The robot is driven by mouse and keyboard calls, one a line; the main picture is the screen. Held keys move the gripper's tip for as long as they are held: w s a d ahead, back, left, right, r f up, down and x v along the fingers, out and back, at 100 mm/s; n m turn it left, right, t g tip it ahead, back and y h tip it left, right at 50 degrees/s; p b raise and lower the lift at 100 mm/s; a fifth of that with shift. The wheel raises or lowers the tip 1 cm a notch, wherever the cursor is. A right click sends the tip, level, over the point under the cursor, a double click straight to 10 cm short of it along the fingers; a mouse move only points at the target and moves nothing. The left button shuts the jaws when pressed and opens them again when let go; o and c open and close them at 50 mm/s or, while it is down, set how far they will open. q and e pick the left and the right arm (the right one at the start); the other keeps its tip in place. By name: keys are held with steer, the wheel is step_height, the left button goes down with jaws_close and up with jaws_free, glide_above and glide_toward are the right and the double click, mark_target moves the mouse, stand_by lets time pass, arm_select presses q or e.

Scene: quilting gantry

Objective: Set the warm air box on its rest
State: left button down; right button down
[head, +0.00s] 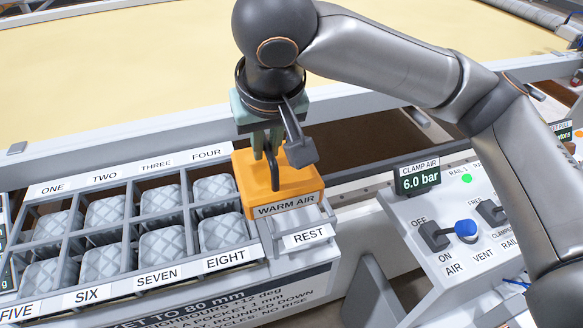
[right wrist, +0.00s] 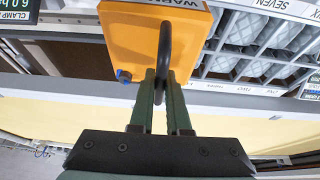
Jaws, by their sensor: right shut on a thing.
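My right gripper (head: 265,155) is shut on that handle from above. In the right wrist view the gripper's green fingers (right wrist: 160,88) close around the dark handle of the box (right wrist: 135,42). The rest (head: 293,221), a grey seat with a REST label, is at the right end of the pocket rack. The box is over or just behind the rest and hides part of it. I cannot tell whether they touch. My left gripper is not in view.
The pocket rack (head: 137,205), with quilted grey pads in labelled pockets, stands left of the box. A control panel (head: 445,218) with a blue knob (head: 466,229) and a 6.0 bar display is at the right. A yellow quilting bed (head: 110,75) lies behind a grey rail.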

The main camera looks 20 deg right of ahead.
steer(key=w+d+f, duration=0.1)
steer(key=f, duration=0.1)
steer(key=w+d+f, duration=0.3)
steer(key=f, duration=0.1)
steer(key=shift+w+d, duration=0.15)
steer(key=shift+d, duration=0.1)
steer(key=f, duration=0.3)
steer(key=shift+w+d+f, duration=0.1)
steer(key=shift+w+d, duration=0.1)
steer(key=shift+f, duration=0.2)
steer(key=shift+f, duration=0.15)
steer(key=shift+a+f, duration=0.1)
steer(key=shift+f, duration=0.25)
steer(key=shift+f, duration=0.1)
steer(key=c, duration=0.9)
jaws_free()
